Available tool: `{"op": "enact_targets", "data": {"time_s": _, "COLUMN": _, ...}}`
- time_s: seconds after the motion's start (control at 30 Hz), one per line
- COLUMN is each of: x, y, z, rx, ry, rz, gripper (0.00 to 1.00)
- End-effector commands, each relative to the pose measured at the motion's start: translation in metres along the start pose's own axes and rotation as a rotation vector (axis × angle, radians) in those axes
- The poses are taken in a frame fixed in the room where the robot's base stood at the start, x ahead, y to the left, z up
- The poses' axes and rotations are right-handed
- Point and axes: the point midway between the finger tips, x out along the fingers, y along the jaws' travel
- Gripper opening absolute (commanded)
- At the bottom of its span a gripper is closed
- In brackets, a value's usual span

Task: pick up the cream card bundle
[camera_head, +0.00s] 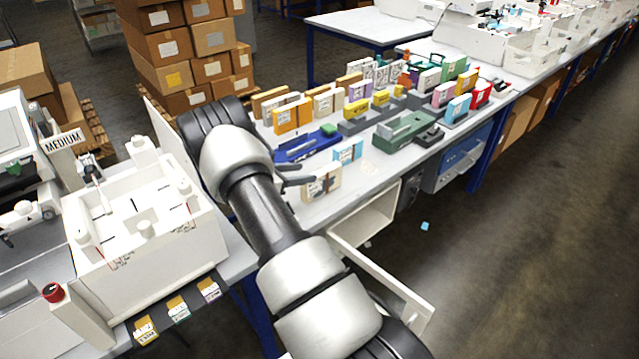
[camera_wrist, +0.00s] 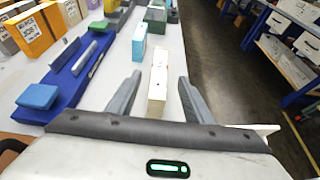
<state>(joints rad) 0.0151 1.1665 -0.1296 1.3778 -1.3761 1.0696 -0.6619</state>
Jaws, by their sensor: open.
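The cream card bundle (camera_head: 325,184) stands upright near the front edge of the table, with a brown band around it. In the wrist view the bundle (camera_wrist: 158,84) shows edge-on, between the two grey fingers. My gripper (camera_wrist: 159,78) is open, one finger on each side of the bundle, with gaps visible on both sides. In the head view my arm hides most of the gripper; only dark finger parts show at the left of the bundle.
A light-blue card bundle (camera_head: 348,151) stands just behind the cream one, and it also shows in the wrist view (camera_wrist: 139,43). A blue tray (camera_head: 306,145) lies to the left. A green holder (camera_head: 405,131) is to the right. Orange and cream boxes line the back.

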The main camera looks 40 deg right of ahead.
Motion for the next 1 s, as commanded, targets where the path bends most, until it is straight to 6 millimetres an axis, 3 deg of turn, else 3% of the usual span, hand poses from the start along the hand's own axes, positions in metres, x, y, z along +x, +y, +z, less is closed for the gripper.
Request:
{"op": "enact_targets", "data": {"time_s": 0.5, "x": 0.066, "y": -0.001, "z": -0.006, "rx": -0.009, "ry": -0.005, "rz": 0.000, "gripper": 0.47}}
{"op": "enact_targets", "data": {"time_s": 0.87, "x": 0.076, "y": 0.000, "z": -0.007, "rx": -0.009, "ry": -0.004, "rz": 0.002, "gripper": 0.47}}
{"op": "enact_targets", "data": {"time_s": 1.0, "x": 0.076, "y": 0.000, "z": -0.007, "rx": -0.009, "ry": -0.004, "rz": 0.002, "gripper": 0.23}}
